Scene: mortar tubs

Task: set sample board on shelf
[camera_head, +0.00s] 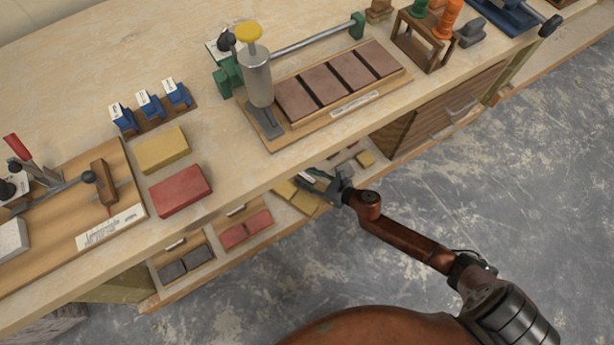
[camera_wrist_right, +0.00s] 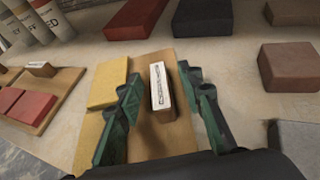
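A wooden sample board with yellow tiles (camera_head: 301,200) lies on the low shelf under the bench. In the right wrist view this board (camera_wrist_right: 172,138) carries a yellow tile (camera_wrist_right: 108,83) and an upright block with a white label (camera_wrist_right: 159,88). My right gripper (camera_head: 322,183) reaches in under the bench top over this board. In the wrist view its green fingers (camera_wrist_right: 160,76) stand open on either side of the label block, with gaps visible. The left finger hides part of the board. My left gripper is out of view.
Boards with red tiles (camera_head: 246,229) and dark tiles (camera_head: 186,262) lie left along the shelf (camera_head: 160,300). Red (camera_wrist_right: 136,18), dark (camera_wrist_right: 203,17) and brown (camera_wrist_right: 288,66) blocks lie near the gripper. The bench top (camera_head: 240,165) overhangs the shelf. The floor in front is clear.

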